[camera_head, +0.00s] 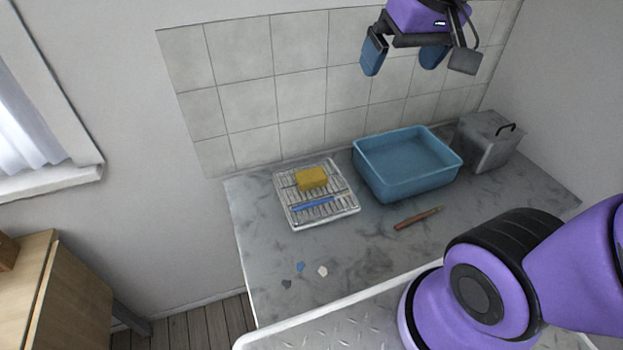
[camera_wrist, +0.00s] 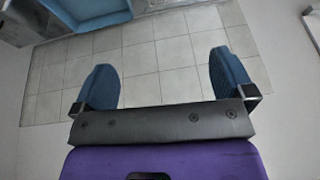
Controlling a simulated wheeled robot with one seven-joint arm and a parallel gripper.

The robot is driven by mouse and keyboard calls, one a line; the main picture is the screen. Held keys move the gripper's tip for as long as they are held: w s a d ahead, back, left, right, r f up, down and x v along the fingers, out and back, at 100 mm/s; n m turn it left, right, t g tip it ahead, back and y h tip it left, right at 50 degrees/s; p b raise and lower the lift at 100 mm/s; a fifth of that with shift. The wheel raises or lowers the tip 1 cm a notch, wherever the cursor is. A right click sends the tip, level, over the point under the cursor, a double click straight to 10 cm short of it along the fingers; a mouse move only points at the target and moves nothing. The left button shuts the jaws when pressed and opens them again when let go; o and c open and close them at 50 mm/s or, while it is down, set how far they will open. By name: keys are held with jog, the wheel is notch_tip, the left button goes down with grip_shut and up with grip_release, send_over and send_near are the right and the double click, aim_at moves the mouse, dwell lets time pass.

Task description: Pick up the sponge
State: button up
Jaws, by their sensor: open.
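The sponge (camera_head: 312,179) is a yellow block lying on a white slatted rack (camera_head: 349,209) on the grey counter. A blue stick-like item (camera_head: 314,204) lies on the same rack, just in front of the sponge. My gripper (camera_head: 403,57) is high above the counter, up and to the right of the sponge, well apart from it. In the wrist view my gripper (camera_wrist: 163,85) shows two blue fingers spread wide with nothing between them. The sponge is not in the wrist view.
A blue basin (camera_head: 408,187) stands right of the rack; its edge also shows in the wrist view (camera_wrist: 95,17). A grey box with a black handle (camera_head: 487,141) is at the back right. A brown tool (camera_head: 418,218) and small chips (camera_head: 300,267) lie in front. A tiled wall (camera_head: 300,85) rises behind.

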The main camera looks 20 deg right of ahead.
jog(key=w+a+f+g, duration=0.1)
jog(key=w+a+f, duration=0.1)
jog(key=w+f, duration=0.55)
jog(key=g, duration=0.3)
send_over(311, 175)
notch_tip(311, 175, down, 23)
jog(key=shift+h, duration=0.3)
jog(key=shift+f, duration=5.7)
jog(key=c, duration=0.7)
jog(key=shift+r, duration=0.1)
